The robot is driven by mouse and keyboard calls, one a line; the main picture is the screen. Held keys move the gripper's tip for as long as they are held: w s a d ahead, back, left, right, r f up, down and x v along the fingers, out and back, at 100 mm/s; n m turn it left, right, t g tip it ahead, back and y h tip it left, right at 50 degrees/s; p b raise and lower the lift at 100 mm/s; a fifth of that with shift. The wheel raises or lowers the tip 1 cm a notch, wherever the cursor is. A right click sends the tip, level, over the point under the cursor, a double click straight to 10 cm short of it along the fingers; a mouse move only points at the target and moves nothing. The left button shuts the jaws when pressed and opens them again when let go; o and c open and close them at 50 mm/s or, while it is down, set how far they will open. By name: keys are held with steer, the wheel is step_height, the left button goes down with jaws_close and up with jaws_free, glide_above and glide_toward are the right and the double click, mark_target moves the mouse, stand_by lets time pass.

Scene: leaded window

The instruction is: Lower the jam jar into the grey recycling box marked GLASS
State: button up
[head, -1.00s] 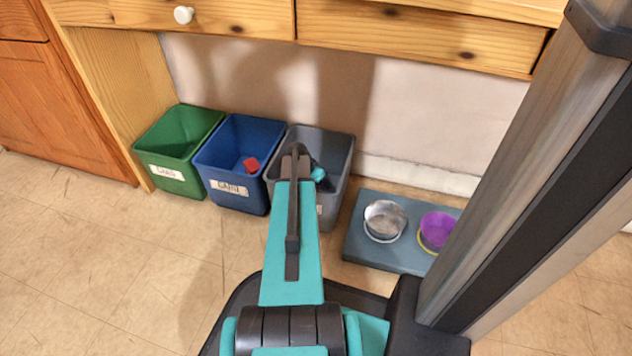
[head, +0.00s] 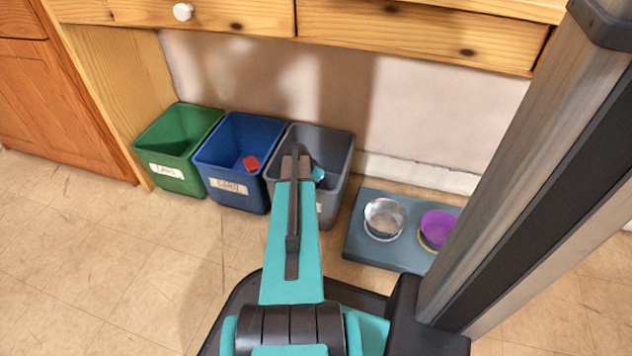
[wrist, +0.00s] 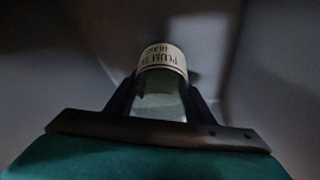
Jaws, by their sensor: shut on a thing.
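The grey recycling box (head: 336,150) stands at the right end of a row of three boxes in the head view. Its label is mostly hidden behind my arm. The jam jar (wrist: 162,60) shows in the wrist view, with a cream label reading "PLUM JA..." upside down. My gripper (wrist: 160,100) is shut on the jar, one finger on each side. Grey walls surround the jar and fingers in the wrist view, so they are inside the grey box. In the head view my arm hides the jar. The gap between jar and box floor cannot be told.
A blue box (head: 240,145) with a red thing (head: 251,163) inside stands left of the grey box, and a green box (head: 180,140) beyond it. Right is a blue-grey mat (head: 385,255) with a metal bowl (head: 385,217) and purple bowl (head: 437,228). Wooden drawers (head: 420,35) overhang behind.

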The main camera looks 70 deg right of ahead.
steer(key=shift+f, duration=0.4)
stand_by(0.5)
steer(key=o, duration=1.2)
steer(key=shift+o, duration=0.2)
steer(key=shift+a+p+v, duration=0.15)
steer(key=shift+p+v, duration=0.8)
steer(key=shift+v, duration=0.65)
steer(key=shift+a+p+v, duration=0.2)
steer(key=shift+p+v, duration=0.7)
steer(key=shift+v, duration=0.75)
steer(key=shift+p+v, duration=0.35)
steer(key=shift+v, duration=0.45)
